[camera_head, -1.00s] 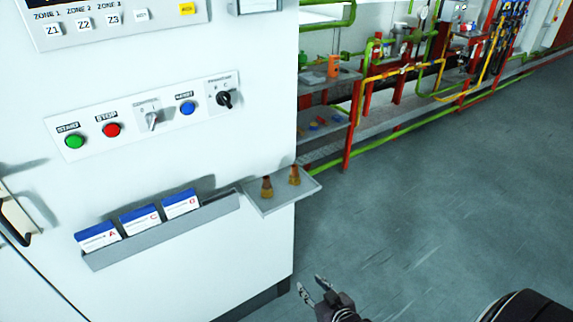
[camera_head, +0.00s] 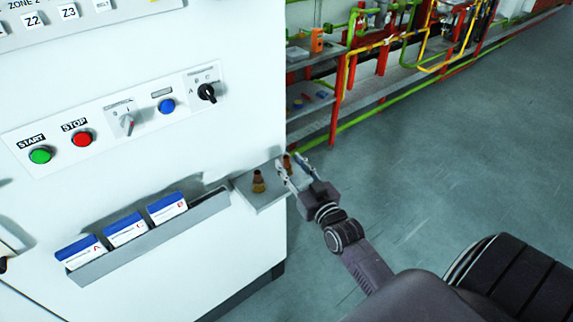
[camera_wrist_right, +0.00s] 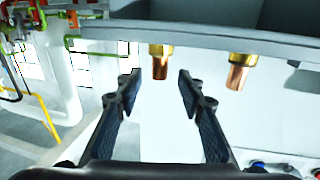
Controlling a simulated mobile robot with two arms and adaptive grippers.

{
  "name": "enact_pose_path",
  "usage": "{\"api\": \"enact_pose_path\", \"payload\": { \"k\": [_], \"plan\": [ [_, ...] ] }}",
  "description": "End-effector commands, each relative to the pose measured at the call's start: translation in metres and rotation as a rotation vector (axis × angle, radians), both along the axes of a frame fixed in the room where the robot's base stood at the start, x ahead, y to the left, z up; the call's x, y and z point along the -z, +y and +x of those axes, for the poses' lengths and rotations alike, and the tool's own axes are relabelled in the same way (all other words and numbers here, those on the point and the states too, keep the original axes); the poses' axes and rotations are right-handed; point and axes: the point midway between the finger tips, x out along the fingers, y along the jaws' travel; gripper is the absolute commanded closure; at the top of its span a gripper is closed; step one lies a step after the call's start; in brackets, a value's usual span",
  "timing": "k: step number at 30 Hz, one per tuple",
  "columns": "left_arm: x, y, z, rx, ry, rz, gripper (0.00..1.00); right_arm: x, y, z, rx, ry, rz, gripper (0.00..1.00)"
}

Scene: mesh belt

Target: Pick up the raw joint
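Two small brass-and-copper joints stand upright on a small grey shelf (camera_head: 262,203) on the side of the white machine. The far joint (camera_head: 287,164) is by the fingertips of my right gripper (camera_head: 291,164); the near joint (camera_head: 258,182) stands to its left, apart from the fingers. In the right wrist view, which looks upside down, my right gripper (camera_wrist_right: 160,76) is open and empty. The far joint (camera_wrist_right: 160,62) lines up with the gap between its fingertips, and the near joint (camera_wrist_right: 240,72) is outside, to the right. I cannot tell which is raw. My left gripper is out of view.
The white machine panel (camera_head: 110,180) with buttons and switches rises left of the shelf. A grey rack (camera_head: 150,238) of blue-and-white boxes sits beside it. Green, red and yellow pipes (camera_head: 343,80) stand behind. The floor (camera_head: 450,160) to the right is clear.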

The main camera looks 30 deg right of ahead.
Motion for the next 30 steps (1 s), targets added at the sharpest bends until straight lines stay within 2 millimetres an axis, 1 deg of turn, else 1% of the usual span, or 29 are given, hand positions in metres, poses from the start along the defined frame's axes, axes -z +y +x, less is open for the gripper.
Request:
{"api": "enact_pose_path", "payload": {
  "k": [1, 6, 12, 15, 25, 30],
  "plan": [
    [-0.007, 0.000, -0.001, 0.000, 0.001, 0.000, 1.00, -0.004, -0.002, 0.008, 0.000, -0.001, -0.001, 0.64],
    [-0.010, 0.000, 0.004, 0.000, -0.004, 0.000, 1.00, -0.002, -0.004, 0.026, 0.000, -0.001, -0.001, 0.64],
    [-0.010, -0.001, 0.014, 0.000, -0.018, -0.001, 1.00, 0.000, -0.004, 0.030, -0.001, 0.000, -0.001, 0.64],
    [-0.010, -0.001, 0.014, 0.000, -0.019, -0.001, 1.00, 0.000, -0.004, 0.030, 0.000, 0.000, -0.001, 0.64],
    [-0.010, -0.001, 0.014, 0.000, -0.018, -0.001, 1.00, 0.000, -0.004, 0.029, 0.000, 0.000, -0.001, 1.00],
    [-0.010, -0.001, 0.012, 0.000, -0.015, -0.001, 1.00, -0.002, -0.004, 0.029, 0.000, -0.003, -0.001, 1.00]
  ]
}}
